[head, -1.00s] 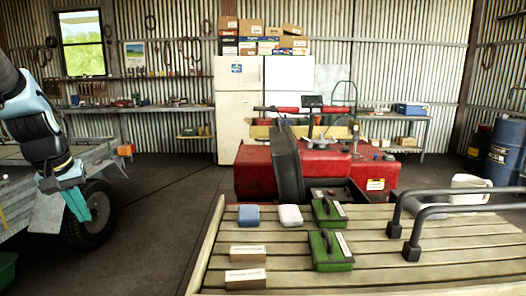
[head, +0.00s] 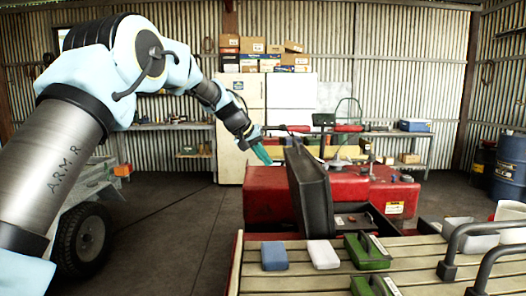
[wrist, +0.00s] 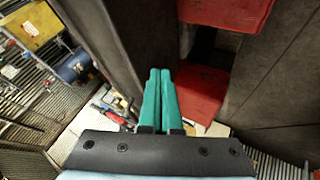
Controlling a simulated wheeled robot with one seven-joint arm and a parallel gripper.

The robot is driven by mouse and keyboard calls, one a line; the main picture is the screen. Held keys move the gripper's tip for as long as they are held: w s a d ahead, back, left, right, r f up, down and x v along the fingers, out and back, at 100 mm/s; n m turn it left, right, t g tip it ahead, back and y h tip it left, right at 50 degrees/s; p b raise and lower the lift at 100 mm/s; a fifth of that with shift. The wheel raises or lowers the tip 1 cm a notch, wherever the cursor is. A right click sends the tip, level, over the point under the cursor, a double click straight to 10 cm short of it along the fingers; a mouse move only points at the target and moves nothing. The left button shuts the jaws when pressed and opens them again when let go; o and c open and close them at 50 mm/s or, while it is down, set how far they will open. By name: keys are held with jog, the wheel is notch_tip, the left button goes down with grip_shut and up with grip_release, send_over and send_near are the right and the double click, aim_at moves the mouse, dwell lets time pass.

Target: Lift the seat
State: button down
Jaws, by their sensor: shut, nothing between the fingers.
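The seat (head: 312,190) is a black slab standing tilted up on edge on the red quad (head: 268,195), near the middle of the head view. A dark open bay (head: 352,219) shows to its right. My gripper (head: 262,154) is to the left of the seat's upper edge in the head view, with a small visible gap between them. In the wrist view its teal fingers (wrist: 158,98) lie together, with nothing between them. Red bodywork (wrist: 203,95) shows beyond the fingertips. I cannot tell for sure which dark surface in the wrist view is the seat.
A slatted rack (head: 310,278) in front carries a blue block (head: 274,256), a white block (head: 323,254) and green boxes (head: 368,251). Black rails (head: 485,238) stand at right. A trailer wheel (head: 83,240) is at left. Floor between trailer and quad is clear.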

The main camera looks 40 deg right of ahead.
jog(key=s+d+f+p, duration=0.2)
jog(key=d+f+p, duration=0.1)
jog(key=d, duration=0.3)
jog(key=shift+s+p, duration=0.2)
jog(key=shift+p, duration=0.2)
jog(key=shift+d+f, duration=0.1)
